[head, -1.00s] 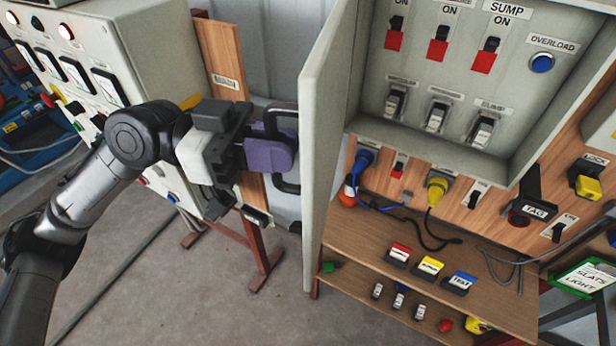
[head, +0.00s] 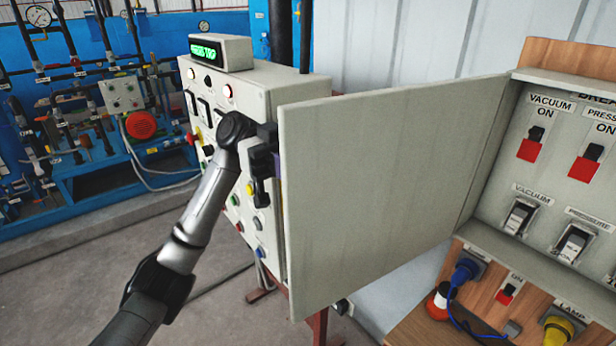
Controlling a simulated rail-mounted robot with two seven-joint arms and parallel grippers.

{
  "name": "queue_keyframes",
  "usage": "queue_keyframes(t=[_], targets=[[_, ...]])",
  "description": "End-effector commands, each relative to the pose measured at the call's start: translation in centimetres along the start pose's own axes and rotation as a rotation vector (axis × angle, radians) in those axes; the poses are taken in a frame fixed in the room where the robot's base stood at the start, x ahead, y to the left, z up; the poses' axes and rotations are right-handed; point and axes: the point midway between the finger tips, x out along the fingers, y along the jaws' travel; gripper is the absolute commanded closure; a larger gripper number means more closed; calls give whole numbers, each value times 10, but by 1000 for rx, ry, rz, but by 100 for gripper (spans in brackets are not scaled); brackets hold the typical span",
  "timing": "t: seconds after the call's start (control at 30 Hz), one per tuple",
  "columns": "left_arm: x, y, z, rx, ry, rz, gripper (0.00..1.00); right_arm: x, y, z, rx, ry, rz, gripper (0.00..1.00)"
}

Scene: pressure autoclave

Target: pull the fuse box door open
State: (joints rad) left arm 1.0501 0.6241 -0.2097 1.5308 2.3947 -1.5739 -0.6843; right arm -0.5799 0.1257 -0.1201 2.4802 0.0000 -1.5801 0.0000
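The fuse box door (head: 385,190) is a pale grey panel standing wide open, swung out to the left of the fuse box (head: 500,165). Inside the box are red-based switches and rocker switches labelled VACUUM and PRESSURE. My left gripper (head: 264,165) is at the door's free left edge. Its fingers are mostly hidden behind the door, with only a purple sliver showing, so I cannot tell whether they are closed on anything. The door's handle is hidden. My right gripper is not in view.
A grey control cabinet (head: 232,105) with a green display (head: 205,53) stands close behind my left gripper. Blue pipework and a red motor (head: 141,125) are at the far left. A wooden board with plugs (head: 470,270) lies below the box. Floor at lower left is clear.

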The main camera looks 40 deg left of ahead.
Motion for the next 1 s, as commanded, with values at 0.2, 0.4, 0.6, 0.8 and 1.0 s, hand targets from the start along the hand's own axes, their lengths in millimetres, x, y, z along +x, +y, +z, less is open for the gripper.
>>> queue_keyframes(t=[0.2, 0.4, 0.6, 0.8, 1.0], targets=[[-6, -1, -1, -3, -1, 15, 100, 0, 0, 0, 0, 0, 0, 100], [-7, -1, -1, -3, -2, 15, 100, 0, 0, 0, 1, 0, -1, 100], [-7, -1, 0, -4, -2, 14, 80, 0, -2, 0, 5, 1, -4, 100], [-6, -1, 0, -3, -1, 13, 61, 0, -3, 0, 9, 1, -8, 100], [-6, -2, 0, -2, -1, 13, 61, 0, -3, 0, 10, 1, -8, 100]])
